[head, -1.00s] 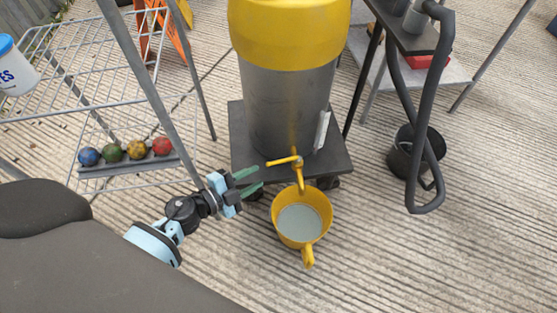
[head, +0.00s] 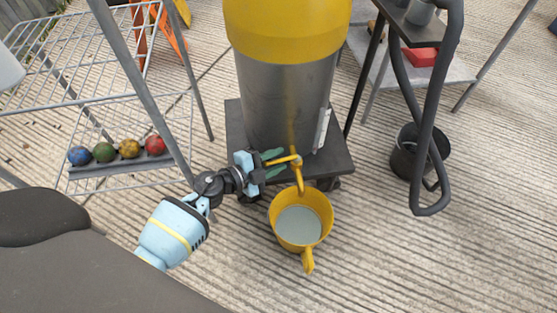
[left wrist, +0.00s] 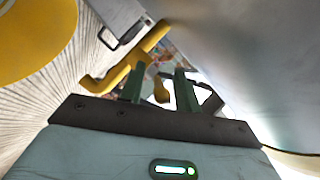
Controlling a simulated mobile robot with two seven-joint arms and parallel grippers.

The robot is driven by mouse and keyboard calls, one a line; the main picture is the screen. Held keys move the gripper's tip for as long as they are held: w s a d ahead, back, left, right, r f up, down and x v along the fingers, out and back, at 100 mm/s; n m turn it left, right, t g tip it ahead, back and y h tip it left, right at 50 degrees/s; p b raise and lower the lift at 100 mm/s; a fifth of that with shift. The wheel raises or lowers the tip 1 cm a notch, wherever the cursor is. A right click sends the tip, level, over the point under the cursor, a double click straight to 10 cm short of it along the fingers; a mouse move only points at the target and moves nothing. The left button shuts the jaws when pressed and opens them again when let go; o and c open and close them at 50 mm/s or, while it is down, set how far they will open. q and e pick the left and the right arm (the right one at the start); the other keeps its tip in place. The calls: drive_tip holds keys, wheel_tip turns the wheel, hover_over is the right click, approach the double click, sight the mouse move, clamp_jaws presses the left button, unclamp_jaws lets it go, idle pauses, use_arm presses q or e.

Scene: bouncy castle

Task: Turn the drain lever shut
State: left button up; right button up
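The yellow drain lever (head: 284,160) sits on the yellow tap (head: 299,180) low on the front of the grey and yellow tank (head: 288,100). The lever points left in the head view. My left gripper (head: 274,162) is at its free end, with its green fingers apart. In the left wrist view the fingers (left wrist: 159,90) are spread and the lever's rounded yellow end (left wrist: 161,92) shows between them. I cannot tell whether they touch it. My right gripper is in neither view.
A yellow pot (head: 318,238) with grey contents stands below the tap. The tank rests on a dark wheeled platform (head: 330,168). A wire rack (head: 130,100) with several coloured balls is at left.

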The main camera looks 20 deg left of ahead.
use_arm(q)
drive_tip(key=shift+w+d, duration=0.2)
drive_tip(key=shift+w, duration=0.15)
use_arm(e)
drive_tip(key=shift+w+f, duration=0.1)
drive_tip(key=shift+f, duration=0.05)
use_arm(q)
drive_tip(key=shift+c, duration=0.3)
clamp_jaws()
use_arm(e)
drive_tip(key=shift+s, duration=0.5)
use_arm(q)
drive_tip(key=shift+w+a+m+g+h+b, duration=0.1)
drive_tip(key=shift+w+m+g+h+b, duration=0.05)
drive_tip(key=shift+m+g+h, duration=0.25)
drive_tip(key=shift+w+a+m+g+h+b, duration=0.15)
drive_tip(key=shift+m+g+h, duration=0.15)
drive_tip(key=shift+m+h, duration=0.15)
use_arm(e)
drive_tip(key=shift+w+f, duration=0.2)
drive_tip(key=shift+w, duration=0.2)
